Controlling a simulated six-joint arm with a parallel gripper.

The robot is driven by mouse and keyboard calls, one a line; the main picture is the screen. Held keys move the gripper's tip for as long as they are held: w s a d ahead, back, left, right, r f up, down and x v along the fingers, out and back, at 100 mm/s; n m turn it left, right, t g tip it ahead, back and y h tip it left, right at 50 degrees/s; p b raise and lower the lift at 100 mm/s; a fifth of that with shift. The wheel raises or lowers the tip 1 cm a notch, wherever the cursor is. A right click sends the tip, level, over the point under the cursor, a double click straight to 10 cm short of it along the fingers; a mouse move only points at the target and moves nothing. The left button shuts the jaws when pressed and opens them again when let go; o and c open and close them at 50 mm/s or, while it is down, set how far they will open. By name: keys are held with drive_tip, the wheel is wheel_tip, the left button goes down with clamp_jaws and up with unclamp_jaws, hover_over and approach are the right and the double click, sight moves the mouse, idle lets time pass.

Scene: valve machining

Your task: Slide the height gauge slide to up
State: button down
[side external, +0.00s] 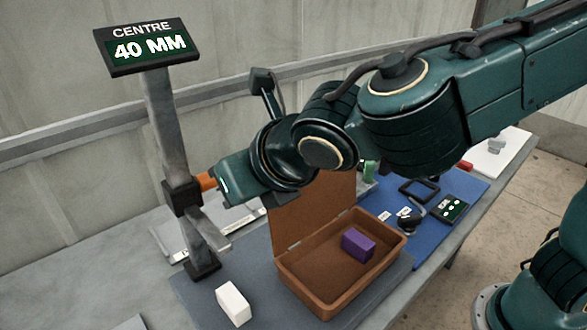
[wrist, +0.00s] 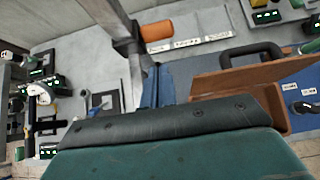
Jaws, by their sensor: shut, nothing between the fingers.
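The height gauge is a grey upright column (side external: 165,120) on a dark foot, with a sign on top reading "CENTRE 40 MM" (side external: 150,46). Its black slide (side external: 182,198) sits low on the column, below mid-height. An orange handle (side external: 207,182) sticks out from the slide toward my gripper; it also shows in the wrist view (wrist: 157,31). My gripper (side external: 222,187) is shut and empty, its end right beside the orange handle in the side view. I cannot tell whether they touch. The fingertips are not clear in the wrist view.
An open brown box (side external: 335,303) holding a purple block (side external: 358,244) stands below my wrist, its lid upright behind. A white block (side external: 233,304) lies in front of the gauge. A blue mat (side external: 385,262) with small instruments is to the right. A wall rises behind.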

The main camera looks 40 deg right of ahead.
drive_tip(key=x, duration=0.9)
drive_tip(key=shift+w+f, duration=0.15)
drive_tip(key=shift+f, duration=0.05)
drive_tip(key=shift+r, duration=0.1)
wheel_tip(320, 180, up, 16)
idle(0.7)
drive_tip(key=shift+w, duration=0.1)
idle(0.3)
